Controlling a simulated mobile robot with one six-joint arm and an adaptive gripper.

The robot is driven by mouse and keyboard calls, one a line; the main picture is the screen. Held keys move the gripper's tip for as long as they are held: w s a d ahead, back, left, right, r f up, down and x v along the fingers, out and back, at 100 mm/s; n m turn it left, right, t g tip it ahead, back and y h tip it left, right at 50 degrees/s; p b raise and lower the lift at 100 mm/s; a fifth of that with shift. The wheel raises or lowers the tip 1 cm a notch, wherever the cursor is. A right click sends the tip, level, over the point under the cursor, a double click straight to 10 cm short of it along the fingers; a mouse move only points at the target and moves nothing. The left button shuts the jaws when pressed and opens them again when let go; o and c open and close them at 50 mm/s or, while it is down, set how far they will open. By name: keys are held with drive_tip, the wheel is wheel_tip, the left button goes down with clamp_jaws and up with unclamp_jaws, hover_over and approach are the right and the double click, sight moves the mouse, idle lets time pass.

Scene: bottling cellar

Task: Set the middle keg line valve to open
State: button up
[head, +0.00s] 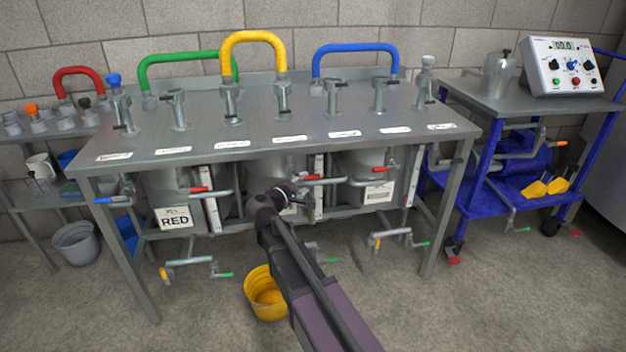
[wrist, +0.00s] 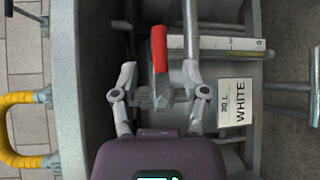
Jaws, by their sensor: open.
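The middle keg line valve has a red-tipped lever (head: 312,177) under the front edge of the steel table, in front of the middle keg. In the wrist view the red lever (wrist: 159,48) shows between my two fingers. My gripper (head: 284,192) is open and reaches to the valve, hiding part of it and of the middle keg. In the wrist view my gripper (wrist: 160,70) has its fingers apart on both sides of the lever. I cannot tell whether either finger touches it. A keg label reading WHITE (wrist: 236,102) is to the right in the wrist view.
Similar red levers stand at the left keg (head: 200,190) and the right keg (head: 363,182). The steel table (head: 300,110) lies above my gripper. A yellow bucket (head: 266,293) stands on the floor beside my arm. A blue cart (head: 540,100) stands at the right.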

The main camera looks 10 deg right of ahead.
sight(311, 178)
drive_tip(key=shift+b+x, duration=0.3)
drive_tip(key=shift+x, duration=2.4)
clamp_jaws()
